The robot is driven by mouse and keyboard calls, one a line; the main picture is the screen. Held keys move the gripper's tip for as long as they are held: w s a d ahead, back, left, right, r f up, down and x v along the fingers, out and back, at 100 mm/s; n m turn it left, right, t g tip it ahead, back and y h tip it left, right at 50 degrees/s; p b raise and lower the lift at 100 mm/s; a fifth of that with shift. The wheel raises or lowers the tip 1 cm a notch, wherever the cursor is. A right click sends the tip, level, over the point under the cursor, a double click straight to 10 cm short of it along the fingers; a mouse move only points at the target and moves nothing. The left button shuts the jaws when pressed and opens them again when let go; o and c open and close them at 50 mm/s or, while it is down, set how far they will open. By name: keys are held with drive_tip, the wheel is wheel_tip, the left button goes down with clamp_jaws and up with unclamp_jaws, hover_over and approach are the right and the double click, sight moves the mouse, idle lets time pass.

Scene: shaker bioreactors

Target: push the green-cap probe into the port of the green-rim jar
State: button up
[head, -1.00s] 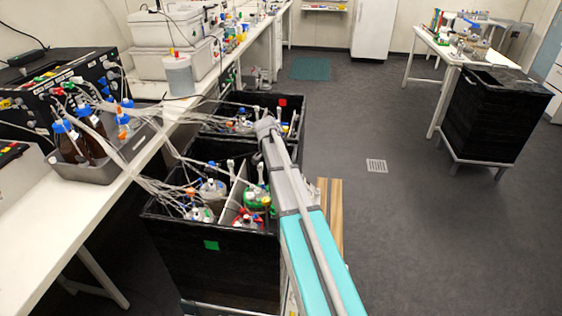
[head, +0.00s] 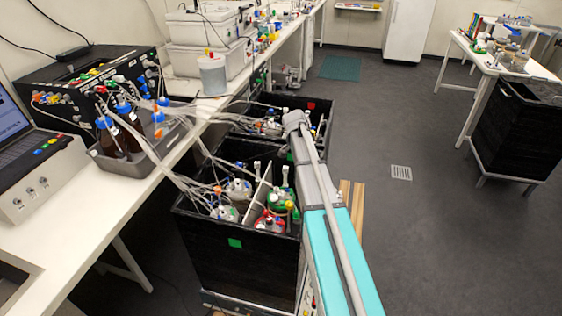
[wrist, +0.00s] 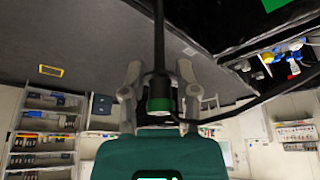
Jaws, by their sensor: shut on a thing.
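In the wrist view my gripper (wrist: 160,82) is shut on the green-cap probe (wrist: 159,104), a dark shaft with a green band between the two grey fingers. A dark cable runs from it to the right. In the head view the green-rim jar (head: 278,203) stands in the near black box, just left of my arm. My arm covers part of that side. The jar's port is too small to make out. My gripper and the probe cannot be made out clearly in the head view. The jar does not show in the wrist view.
The near black box (head: 210,262) also holds a red-rim jar (head: 266,222) and other jars, with a pale divider (head: 257,193) and many tubes. A second black box stands behind it. A bench (head: 85,215) with bottles in a grey tray runs along the left.

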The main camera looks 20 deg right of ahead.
wheel_tip(320, 180, up, 14)
drive_tip(key=p, duration=1.2)
drive_tip(key=shift+f, duration=0.15)
